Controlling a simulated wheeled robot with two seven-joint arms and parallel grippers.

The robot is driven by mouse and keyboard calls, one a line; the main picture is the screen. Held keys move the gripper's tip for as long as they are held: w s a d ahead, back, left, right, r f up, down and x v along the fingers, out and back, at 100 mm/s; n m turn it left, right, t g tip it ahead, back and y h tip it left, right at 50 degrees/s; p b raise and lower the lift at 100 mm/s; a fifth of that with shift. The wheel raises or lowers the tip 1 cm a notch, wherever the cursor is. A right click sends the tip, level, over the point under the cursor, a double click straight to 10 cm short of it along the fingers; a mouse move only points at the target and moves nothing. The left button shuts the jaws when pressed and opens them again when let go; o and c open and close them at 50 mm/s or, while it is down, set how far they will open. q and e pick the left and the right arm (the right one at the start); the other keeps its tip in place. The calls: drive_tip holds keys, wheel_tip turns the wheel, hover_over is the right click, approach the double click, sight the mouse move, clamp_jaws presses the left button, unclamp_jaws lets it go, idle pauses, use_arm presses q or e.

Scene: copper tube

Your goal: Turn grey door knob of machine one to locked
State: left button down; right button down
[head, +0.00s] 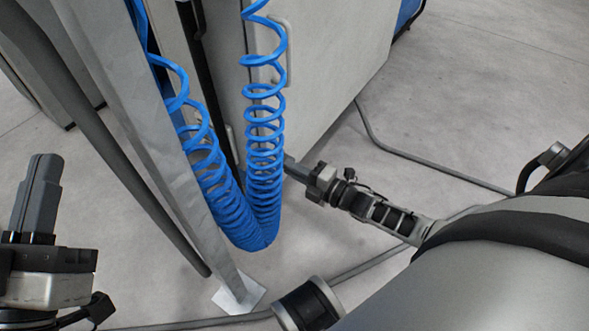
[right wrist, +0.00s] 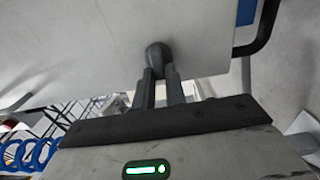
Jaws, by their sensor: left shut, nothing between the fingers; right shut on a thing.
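The machine is a large pale grey cabinet (head: 325,60) at the top middle of the head view. In the right wrist view, the dark grey door knob (right wrist: 158,55) sits on its light panel (right wrist: 75,45). My right gripper (right wrist: 160,78) is shut on the knob, with a finger on each side of it. In the head view my right gripper (head: 292,168) reaches the cabinet's side, and the knob is hidden there. My left gripper (head: 45,160) is shut and empty at the far left, pointing up, away from the cabinet. I cannot read the knob's lock position.
A coiled blue hose (head: 262,150) hangs in front of the cabinet, close to my right gripper. A grey metal post (head: 150,130) stands on a foot plate between my two grippers. A grey cable (head: 430,160) runs along the floor. The floor at the upper right is clear.

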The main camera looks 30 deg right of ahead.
use_arm(q)
drive_tip(key=shift+r, duration=0.1)
use_arm(e)
drive_tip(key=c, duration=1.4)
unclamp_jaws()
drive_tip(key=shift+c, duration=0.2)
